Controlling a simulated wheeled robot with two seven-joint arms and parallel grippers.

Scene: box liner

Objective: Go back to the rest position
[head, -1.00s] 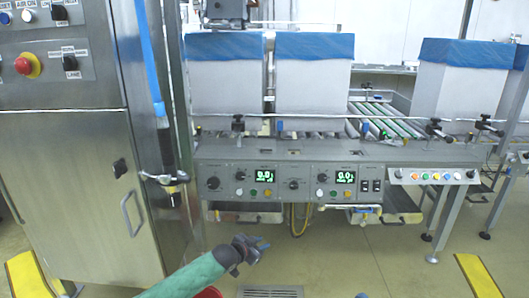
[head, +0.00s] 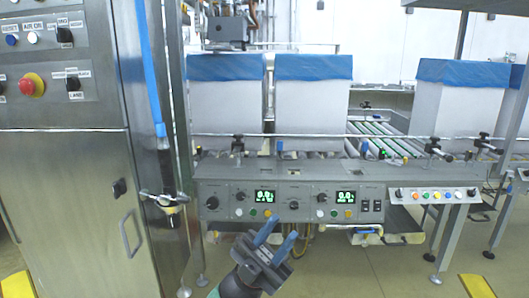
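My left gripper (head: 281,230) shows at the bottom middle of the head view, in front of the grey control console (head: 290,172). Its two blue fingers point up and stand apart, with nothing between them. My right gripper is not in view. White boxes with blue liners stand behind the console: one at left (head: 226,112), one in the middle (head: 313,105) and one at right (head: 458,105).
A steel cabinet (head: 70,195) with a red emergency button (head: 32,85) stands close on the left. A roller conveyor (head: 385,138) runs behind the console. A button panel (head: 433,195) sits at the right.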

